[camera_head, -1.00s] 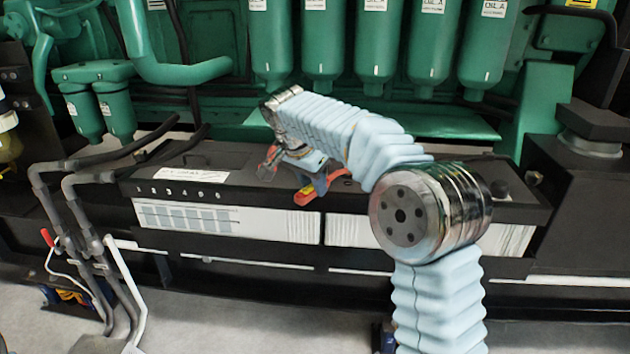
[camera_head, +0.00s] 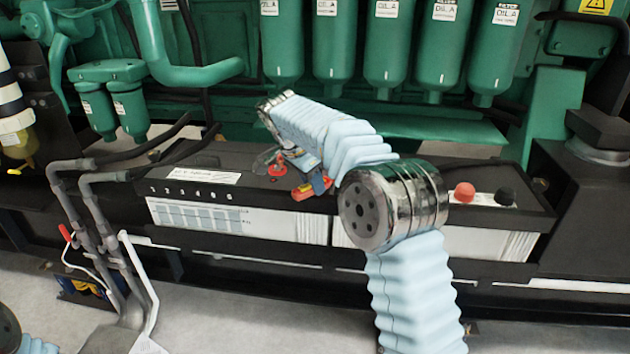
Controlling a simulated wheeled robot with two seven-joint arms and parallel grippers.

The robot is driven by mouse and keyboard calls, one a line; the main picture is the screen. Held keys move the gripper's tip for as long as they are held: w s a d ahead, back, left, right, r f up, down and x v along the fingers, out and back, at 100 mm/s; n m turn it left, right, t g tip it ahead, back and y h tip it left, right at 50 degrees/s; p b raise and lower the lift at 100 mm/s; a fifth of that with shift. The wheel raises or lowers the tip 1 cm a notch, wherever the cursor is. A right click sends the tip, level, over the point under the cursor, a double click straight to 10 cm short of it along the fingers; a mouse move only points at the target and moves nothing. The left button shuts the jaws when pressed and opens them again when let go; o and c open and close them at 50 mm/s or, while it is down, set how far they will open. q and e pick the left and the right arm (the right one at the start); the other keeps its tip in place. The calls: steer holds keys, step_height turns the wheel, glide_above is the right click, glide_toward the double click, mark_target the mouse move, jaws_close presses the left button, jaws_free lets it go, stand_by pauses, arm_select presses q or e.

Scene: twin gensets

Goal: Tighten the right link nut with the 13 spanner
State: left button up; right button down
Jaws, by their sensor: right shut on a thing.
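My right gripper (camera_head: 311,187) is low over the top of the batteries, near the middle of the black battery box (camera_head: 180,228). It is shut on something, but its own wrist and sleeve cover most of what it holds. I cannot make out the 13 spanner clearly. Small red-orange and blue parts show at the fingers. A red terminal (camera_head: 278,170) shows on the battery top just left of the gripper, with a small grey piece beside it. The right link nut is not distinguishable, and I cannot tell whether a spanner touches it. My left gripper is out of view.
A red cap (camera_head: 465,192) and a black cap (camera_head: 504,196) stand on the right battery. Green filter canisters (camera_head: 388,50) hang behind. Grey pipes (camera_head: 85,200) and a red-tipped lever (camera_head: 66,233) are at left.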

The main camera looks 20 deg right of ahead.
steer(key=shift+w+a+m, duration=0.1)
steer(key=shift+w+m, duration=0.2)
steer(key=shift+w, duration=0.15)
steer(key=shift+w+m, duration=0.25)
steer(key=shift+m, duration=0.05)
steer(key=shift+w+a+m+g, duration=0.1)
steer(key=shift+w+m+g, duration=0.4)
steer(key=shift+w+m, duration=0.55)
steer(key=shift+n+b, duration=0.25)
steer(key=shift+b, duration=0.05)
steer(key=shift+s+f+b, duration=0.1)
steer(key=shift+s+b, duration=0.05)
steer(key=shift+b, duration=0.3)
steer(key=shift+s, duration=0.1)
